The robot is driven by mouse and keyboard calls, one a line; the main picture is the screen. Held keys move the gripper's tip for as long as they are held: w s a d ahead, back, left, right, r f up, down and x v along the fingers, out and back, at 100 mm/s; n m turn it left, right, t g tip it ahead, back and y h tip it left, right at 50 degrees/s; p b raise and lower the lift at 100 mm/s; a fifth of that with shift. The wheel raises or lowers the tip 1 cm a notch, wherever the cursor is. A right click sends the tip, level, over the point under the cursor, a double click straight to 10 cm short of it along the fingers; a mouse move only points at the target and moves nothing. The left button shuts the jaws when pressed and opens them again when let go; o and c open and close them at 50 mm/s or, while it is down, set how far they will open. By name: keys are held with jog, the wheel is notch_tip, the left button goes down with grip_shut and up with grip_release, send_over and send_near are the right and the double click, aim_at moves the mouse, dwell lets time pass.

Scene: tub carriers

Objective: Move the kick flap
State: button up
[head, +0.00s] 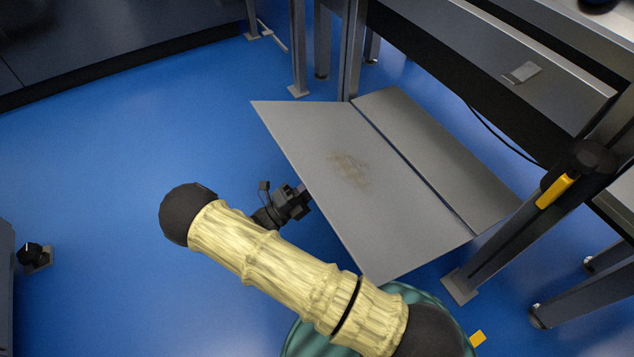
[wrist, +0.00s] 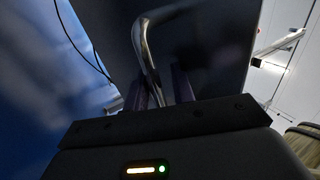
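The kick flap (head: 370,190) is a flat grey panel with a brown scuffed patch. In the head view it slopes out from a second grey panel under the bench, with a thin dark seam between them. My gripper (head: 303,196) is at the flap's left edge, partly hidden by it. In the wrist view the flap (wrist: 225,40) is a dark surface overhead. A bent metal handle (wrist: 148,55) lies between my two fingers (wrist: 159,88). The fingers are apart, and a narrow gap shows beside the right finger.
A bench with steel legs (head: 470,240) stands at the right, with a yellow-handled clamp (head: 555,190) on one leg. A thin cable hangs under it. A dark cabinet (head: 120,40) is at the back left. The blue floor (head: 100,180) at left is mostly clear.

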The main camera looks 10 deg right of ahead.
jog(key=shift+a+r, duration=0.1)
jog(key=shift+r, duration=0.05)
jog(key=p+v, duration=0.4)
jog(key=v, duration=1.3)
jog(key=shift+p, duration=0.4)
jog(key=shift+s+a, duration=0.15)
